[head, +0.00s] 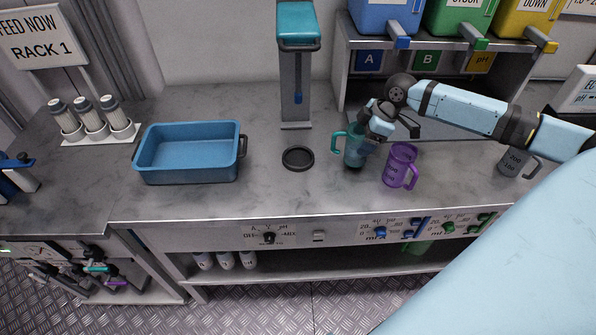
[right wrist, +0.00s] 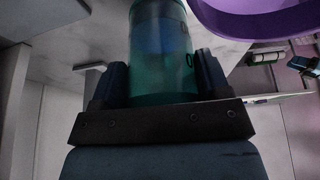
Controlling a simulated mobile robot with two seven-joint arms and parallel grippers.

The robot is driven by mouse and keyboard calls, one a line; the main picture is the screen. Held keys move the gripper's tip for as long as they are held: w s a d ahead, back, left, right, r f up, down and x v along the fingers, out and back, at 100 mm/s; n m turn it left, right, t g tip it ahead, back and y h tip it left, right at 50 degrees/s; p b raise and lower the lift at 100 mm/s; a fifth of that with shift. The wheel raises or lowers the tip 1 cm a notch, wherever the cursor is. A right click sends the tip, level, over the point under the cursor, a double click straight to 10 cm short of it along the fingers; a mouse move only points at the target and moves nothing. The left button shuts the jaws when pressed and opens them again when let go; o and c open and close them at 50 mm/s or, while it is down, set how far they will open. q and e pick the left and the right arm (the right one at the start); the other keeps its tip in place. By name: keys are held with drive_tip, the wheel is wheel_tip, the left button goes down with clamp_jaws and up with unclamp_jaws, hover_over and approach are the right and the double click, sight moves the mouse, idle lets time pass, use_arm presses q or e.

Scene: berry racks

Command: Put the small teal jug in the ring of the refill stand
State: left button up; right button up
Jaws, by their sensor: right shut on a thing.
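The small teal jug (head: 355,148) stands upright on or just above the counter in the head view, right of the refill stand, its handle to the left. My right gripper (head: 378,130) is shut on it from the right side. In the right wrist view the jug (right wrist: 162,60) sits between the two fingers (right wrist: 160,85). The refill stand (head: 297,70) has a teal head on a grey column. Its dark ring (head: 298,158) lies on the counter in front of the column and is empty. My left gripper is out of view.
A purple jug (head: 400,165) stands just right of the teal jug, close to my right gripper. A blue tub (head: 190,155) is left of the ring. A grey jug (head: 516,160) stands far right. A dispenser shelf (head: 440,45) is behind my right arm. Counter between ring and teal jug is clear.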

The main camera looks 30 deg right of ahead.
drive_tip(key=shift+n, duration=0.5)
drive_tip(key=w+a, duration=0.8)
drive_tip(key=a, duration=0.1)
drive_tip(key=shift+w+a+p, duration=0.1)
drive_tip(key=shift+w+p, duration=0.2)
drive_tip(key=a, duration=0.1)
drive_tip(key=w+a+f, duration=0.1)
drive_tip(key=shift+w+a+f, duration=0.25)
drive_tip(key=shift+w+a, duration=0.15)
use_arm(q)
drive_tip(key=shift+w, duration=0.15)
use_arm(e)
drive_tip(key=shift+d, duration=0.1)
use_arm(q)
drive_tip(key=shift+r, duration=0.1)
use_arm(e)
drive_tip(key=o, duration=1.1)
drive_tip(key=shift+f, duration=0.15)
drive_tip(key=shift+c, duration=0.2)
